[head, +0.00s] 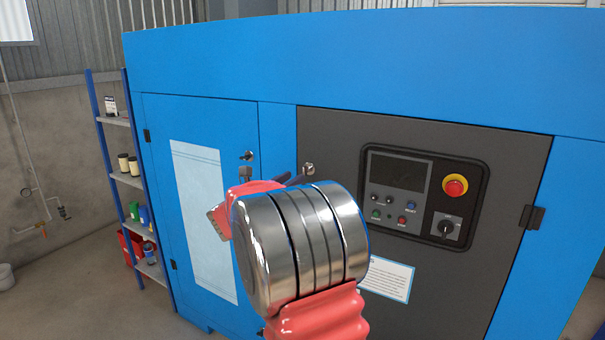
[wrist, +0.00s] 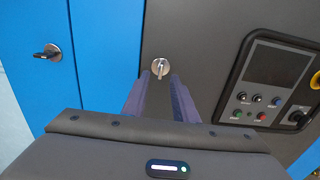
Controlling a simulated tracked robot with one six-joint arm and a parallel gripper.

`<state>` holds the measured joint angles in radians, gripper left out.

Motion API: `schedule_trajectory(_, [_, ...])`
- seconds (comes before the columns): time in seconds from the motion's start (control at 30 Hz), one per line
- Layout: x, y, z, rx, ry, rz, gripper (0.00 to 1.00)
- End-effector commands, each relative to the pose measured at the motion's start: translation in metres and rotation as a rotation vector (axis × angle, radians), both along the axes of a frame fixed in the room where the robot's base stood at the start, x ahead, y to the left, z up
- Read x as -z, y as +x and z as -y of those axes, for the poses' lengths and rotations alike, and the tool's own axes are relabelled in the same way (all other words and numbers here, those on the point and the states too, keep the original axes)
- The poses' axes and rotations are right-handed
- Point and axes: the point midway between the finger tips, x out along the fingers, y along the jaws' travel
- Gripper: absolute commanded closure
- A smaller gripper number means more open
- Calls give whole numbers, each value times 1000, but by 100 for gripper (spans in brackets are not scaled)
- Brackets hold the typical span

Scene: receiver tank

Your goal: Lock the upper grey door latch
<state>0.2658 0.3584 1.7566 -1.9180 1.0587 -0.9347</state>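The upper grey door latch (wrist: 159,67) is a small round silver piece with a narrow, roughly upright tab, near the left edge of the grey door (wrist: 205,50). It also shows in the head view (head: 308,169), just above my metallic wrist. My gripper (wrist: 158,84) is open, with its two dark fingers apart and pointing at the latch. The latch appears between and just beyond the fingertips; I cannot tell whether they touch it. In the head view my wrist hides most of the gripper.
A blue door (head: 168,115) with its own dark-handled latch (wrist: 47,52) is to the left. A control panel (head: 418,195) with a red emergency button (head: 455,186) sits right of the latch. A shelf rack (head: 122,178) stands at far left.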

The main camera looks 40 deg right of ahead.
Motion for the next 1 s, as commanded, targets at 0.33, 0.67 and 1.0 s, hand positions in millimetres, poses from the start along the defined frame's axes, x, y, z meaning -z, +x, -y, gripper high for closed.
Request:
schedule_trajectory(0.33, [0, 16, 48, 2, 0, -1, 74])
schedule_trajectory(0.67, [0, 20, 59, 1, 0, -1, 74])
schedule_trajectory(1.0, [0, 20, 59, 1, 0, 0, 89])
